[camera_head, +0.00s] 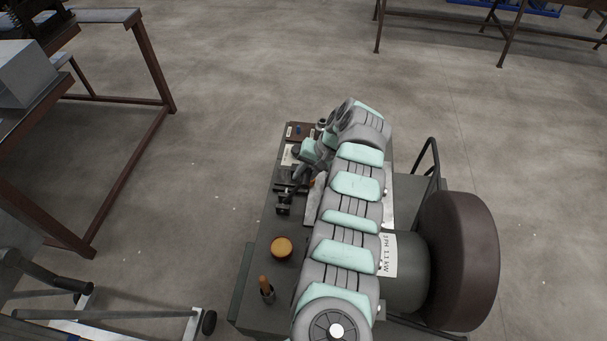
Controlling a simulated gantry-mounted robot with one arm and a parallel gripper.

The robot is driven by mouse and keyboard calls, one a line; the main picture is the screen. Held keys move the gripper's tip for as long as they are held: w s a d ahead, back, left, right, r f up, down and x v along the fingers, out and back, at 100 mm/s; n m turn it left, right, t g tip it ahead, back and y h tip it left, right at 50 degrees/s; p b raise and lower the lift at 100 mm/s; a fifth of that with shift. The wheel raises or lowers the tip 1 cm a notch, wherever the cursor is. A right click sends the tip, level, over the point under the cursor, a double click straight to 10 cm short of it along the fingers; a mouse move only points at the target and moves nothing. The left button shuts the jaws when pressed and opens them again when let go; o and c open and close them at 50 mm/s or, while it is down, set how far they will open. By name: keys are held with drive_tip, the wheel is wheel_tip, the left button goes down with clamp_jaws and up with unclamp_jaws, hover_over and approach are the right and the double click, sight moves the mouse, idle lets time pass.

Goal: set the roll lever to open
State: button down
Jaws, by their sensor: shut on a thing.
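My gripper (298,178) is small and dark in this view, low over the left part of the grey-green machine top (254,262). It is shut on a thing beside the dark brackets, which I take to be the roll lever. My fingers and wrist cover most of the lever, so its angle and its open or closed position cannot be told. Black brackets (284,206) stand just below the gripper. My arm with mint pads runs up the picture and bends back down to the gripper, hiding the middle of the machine.
An orange-brown round knob (281,247) and a wooden-handled tool in a cup (266,290) stand on the machine top. A small brown panel (299,131) is at its far end. A motor (408,275) and a large dark disc (464,262) are at right.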

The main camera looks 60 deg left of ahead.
drive_tip(key=c, duration=1.3)
unclamp_jaws()
drive_tip(key=shift+o, duration=0.2)
drive_tip(key=shift+r, duration=0.15)
drive_tip(key=v, duration=1)
drive_tip(key=shift+r, duration=0.25)
drive_tip(key=shift+w+d+r+p, duration=0.1)
drive_tip(key=shift+w+r+p, duration=0.05)
drive_tip(key=shift+p, duration=0.15)
